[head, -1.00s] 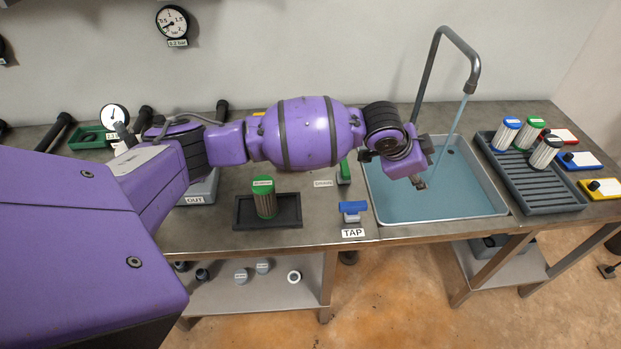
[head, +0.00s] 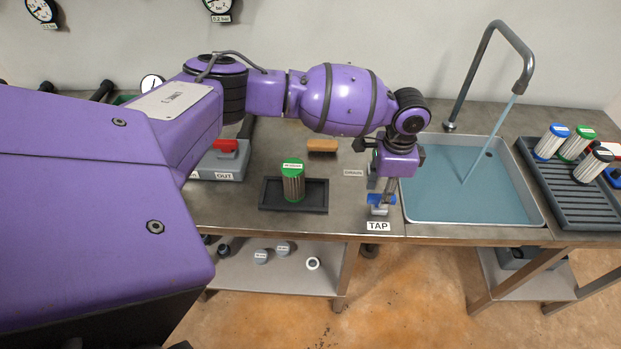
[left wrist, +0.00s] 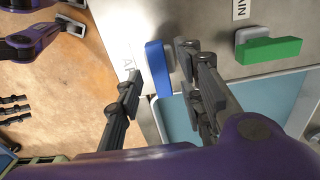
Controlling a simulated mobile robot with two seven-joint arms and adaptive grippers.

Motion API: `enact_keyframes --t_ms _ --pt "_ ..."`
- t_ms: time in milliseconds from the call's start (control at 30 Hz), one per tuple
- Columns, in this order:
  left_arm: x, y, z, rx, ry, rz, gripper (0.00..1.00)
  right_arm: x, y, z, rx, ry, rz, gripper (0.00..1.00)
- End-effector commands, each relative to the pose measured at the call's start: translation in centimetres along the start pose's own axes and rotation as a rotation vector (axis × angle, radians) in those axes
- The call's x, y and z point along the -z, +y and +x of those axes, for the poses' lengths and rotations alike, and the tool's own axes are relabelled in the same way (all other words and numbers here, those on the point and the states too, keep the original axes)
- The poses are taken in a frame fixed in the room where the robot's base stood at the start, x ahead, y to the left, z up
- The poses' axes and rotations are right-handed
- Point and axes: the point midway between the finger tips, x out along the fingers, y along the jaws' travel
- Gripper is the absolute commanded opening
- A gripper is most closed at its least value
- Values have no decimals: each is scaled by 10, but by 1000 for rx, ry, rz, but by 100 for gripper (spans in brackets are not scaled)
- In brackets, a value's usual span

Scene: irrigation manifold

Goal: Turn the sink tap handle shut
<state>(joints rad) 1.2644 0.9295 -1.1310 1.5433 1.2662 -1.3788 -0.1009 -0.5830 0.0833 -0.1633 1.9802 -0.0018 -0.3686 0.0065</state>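The blue tap handle (head: 381,200) sits on a grey base at the counter's front, behind the TAP label (head: 378,226). It lies left to right, along the counter edge. My left gripper (head: 380,192) points down over it and partly hides it. In the left wrist view the handle (left wrist: 158,68) shows between the spread fingers of my left gripper (left wrist: 160,88), with gaps on both sides. Water runs from the curved spout (head: 497,35) into the sink (head: 524,192).
A green handle (left wrist: 268,50) stands close behind the tap, by a partly seen label. A green-topped filter (head: 293,182) stands in a black tray (head: 318,207) to the left. A dark ribbed rack (head: 570,200) with filters is right of the sink.

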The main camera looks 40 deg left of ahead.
Motion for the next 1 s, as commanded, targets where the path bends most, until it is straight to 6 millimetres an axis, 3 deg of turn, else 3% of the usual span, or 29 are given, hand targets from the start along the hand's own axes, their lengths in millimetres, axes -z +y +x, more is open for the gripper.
enact_keyframes --t_ms 133,400,700,1000 --pt "-1 0 12 -1 -1 0 35 -1 0 0 0 -1 0 40" --pt "0 0 14 0 0 0 35 1 0 1 -1 2 2 40" --pt "0 0 13 1 2 0 0 2 -1 1 -1 5 5 40" --pt "1 0 12 1 3 21 0 4 -1 1 -1 7 5 40"
